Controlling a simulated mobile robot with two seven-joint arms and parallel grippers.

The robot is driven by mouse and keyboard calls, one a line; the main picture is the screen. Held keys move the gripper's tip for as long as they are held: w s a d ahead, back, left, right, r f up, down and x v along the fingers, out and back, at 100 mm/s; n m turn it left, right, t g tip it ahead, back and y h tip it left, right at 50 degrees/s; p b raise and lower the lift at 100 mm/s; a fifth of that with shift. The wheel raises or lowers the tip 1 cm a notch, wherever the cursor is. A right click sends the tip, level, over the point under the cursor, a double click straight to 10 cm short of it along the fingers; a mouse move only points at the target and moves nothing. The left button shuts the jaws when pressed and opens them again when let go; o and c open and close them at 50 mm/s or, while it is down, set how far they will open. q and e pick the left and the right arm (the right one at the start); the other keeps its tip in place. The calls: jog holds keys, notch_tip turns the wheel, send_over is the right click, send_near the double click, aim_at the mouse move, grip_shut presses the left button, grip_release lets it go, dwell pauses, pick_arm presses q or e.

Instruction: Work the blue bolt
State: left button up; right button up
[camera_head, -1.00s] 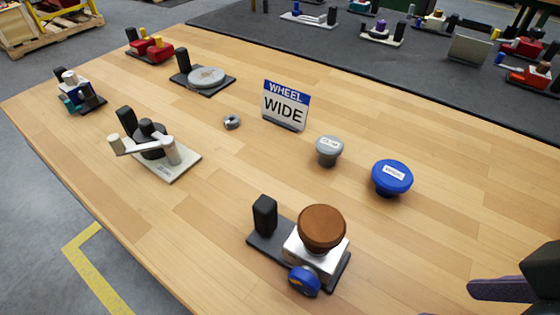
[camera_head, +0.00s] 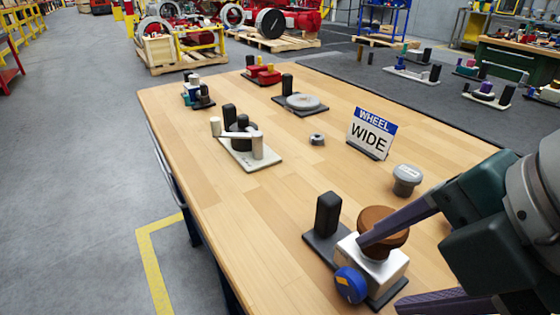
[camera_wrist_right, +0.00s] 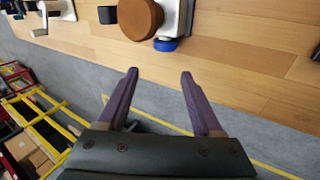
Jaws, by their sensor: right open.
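A valve actuator with a brown round knob (camera_head: 383,226), a silver block (camera_head: 383,268) and a black post (camera_head: 327,214) stands on a dark plate near the table's front edge. The blue bolt (camera_head: 351,284), round with an orange mark, sticks out of the block's near side. It also shows in the right wrist view (camera_wrist_right: 165,45), below the brown knob. My right gripper (camera_head: 380,276) is open and empty. In the right wrist view its fingertips (camera_wrist_right: 159,73) point toward the blue bolt, with a gap between. In the head view one finger overlaps the brown knob. My left gripper is not in view.
A "WHEEL WIDE" sign (camera_head: 371,134), a grey knob (camera_head: 407,179) and a metal nut (camera_head: 317,139) stand behind on the wooden table. A crank device (camera_head: 241,145) stands left, and a grey disc device (camera_head: 301,103) farther back. The table's left front is clear.

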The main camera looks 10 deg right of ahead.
aim_at(359, 282)
jog(key=shift+n, duration=0.4)
jog(key=x, duration=0.3)
jog(key=d+b+x, duration=0.1)
jog(key=x, duration=0.2)
jog(key=d+b+x, duration=0.1)
jog(key=x, duration=0.3)
jog(key=shift+a+f, duration=0.1)
jog(key=shift+f, duration=0.2)
